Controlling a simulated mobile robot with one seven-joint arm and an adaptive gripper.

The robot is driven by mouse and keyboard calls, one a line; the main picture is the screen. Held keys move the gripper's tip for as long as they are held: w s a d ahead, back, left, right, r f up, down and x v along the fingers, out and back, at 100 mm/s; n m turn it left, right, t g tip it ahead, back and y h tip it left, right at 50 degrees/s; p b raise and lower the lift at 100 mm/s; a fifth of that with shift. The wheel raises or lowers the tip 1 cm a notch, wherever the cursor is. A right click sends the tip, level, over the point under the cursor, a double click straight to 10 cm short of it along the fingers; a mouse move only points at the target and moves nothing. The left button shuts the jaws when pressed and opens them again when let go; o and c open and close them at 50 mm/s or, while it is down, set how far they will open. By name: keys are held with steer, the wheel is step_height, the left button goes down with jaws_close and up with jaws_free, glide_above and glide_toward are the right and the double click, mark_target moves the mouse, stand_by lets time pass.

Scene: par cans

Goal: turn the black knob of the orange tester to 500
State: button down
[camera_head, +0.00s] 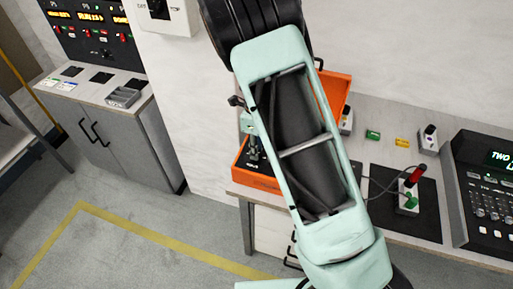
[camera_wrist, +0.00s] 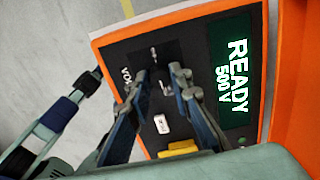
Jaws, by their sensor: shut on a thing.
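The orange tester (camera_head: 262,182) sits on the bench behind my arm, with its orange lid (camera_head: 335,92) standing open. In the wrist view the tester (camera_wrist: 110,48) fills the middle, and its green display (camera_wrist: 232,75) reads "READY 500 V". My gripper (camera_wrist: 160,78) is shut on the black knob (camera_wrist: 158,76), with one fingertip on each side of it. The knob is dark against the black panel, and its pointer is hard to make out. In the head view my gripper (camera_head: 252,150) is small and partly hidden by my arm.
On the tester panel, a white switch (camera_wrist: 161,124) and a yellow part (camera_wrist: 180,148) lie close to my fingers. On the bench to the right are a black mat (camera_head: 425,218) with a cabled device, small green and yellow blocks, and a black instrument (camera_head: 485,190).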

steer(key=c, duration=1.7)
jaws_free()
steer(key=shift+c, duration=0.2)
step_height(320, 180, up, 12)
